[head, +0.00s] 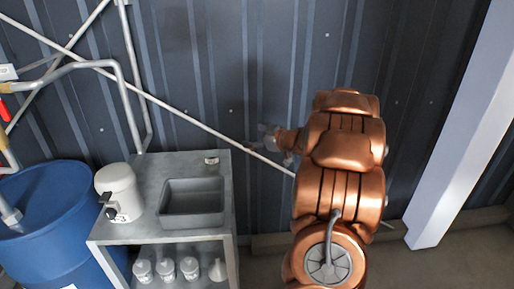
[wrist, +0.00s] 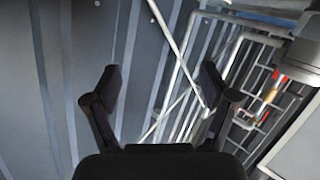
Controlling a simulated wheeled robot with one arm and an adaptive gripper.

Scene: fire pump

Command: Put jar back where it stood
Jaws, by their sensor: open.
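Which one the task means, I cannot tell. My gripper (head: 268,140) is in the air to the right of the table, in front of the wall. In the wrist view my gripper (wrist: 160,88) has its fingers wide apart, with nothing between them. No jar is clear in the wrist view.
A grey open bin (head: 192,222) and a white dispenser with a black tap (head: 119,193) stand on the table. A blue drum (head: 45,210) is at left. A pale diagonal brace (head: 185,117) crosses the wall; a white column (head: 462,130) stands right. The back strip of the table top is mostly clear.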

